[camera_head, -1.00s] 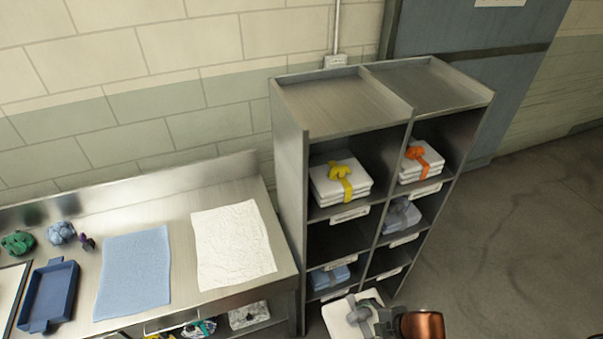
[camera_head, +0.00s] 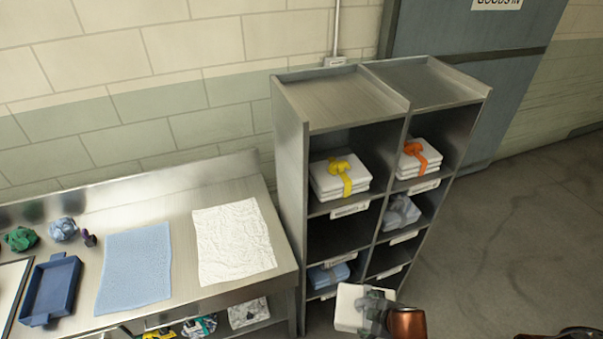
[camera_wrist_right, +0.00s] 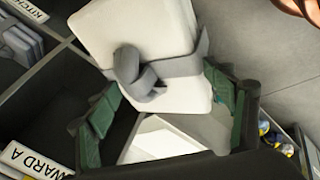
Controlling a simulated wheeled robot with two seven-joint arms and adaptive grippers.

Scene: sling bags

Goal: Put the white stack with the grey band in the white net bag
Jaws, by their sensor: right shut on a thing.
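The white stack with the grey band (camera_head: 352,303) is in my right gripper (camera_head: 378,310), in front of the shelf unit's lower part in the head view. In the right wrist view the stack (camera_wrist_right: 150,35) is tilted, and the green-padded fingers of the right gripper (camera_wrist_right: 163,82) are shut on it, one at each side of the grey knot. The white net bag (camera_head: 233,243) lies flat and wrinkled on the right end of the steel bench, left of the shelf unit and apart from the stack. My left gripper is in neither view.
The shelf unit (camera_head: 292,165) holds white stacks with yellow (camera_head: 325,185) and orange (camera_head: 412,168) bands, a grey bundle (camera_head: 401,212) and a blue one (camera_head: 328,276). A blue cloth-like sheet (camera_head: 135,268) and blue tray (camera_head: 50,290) lie on the bench (camera_head: 187,222). Several things sit beneath it.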

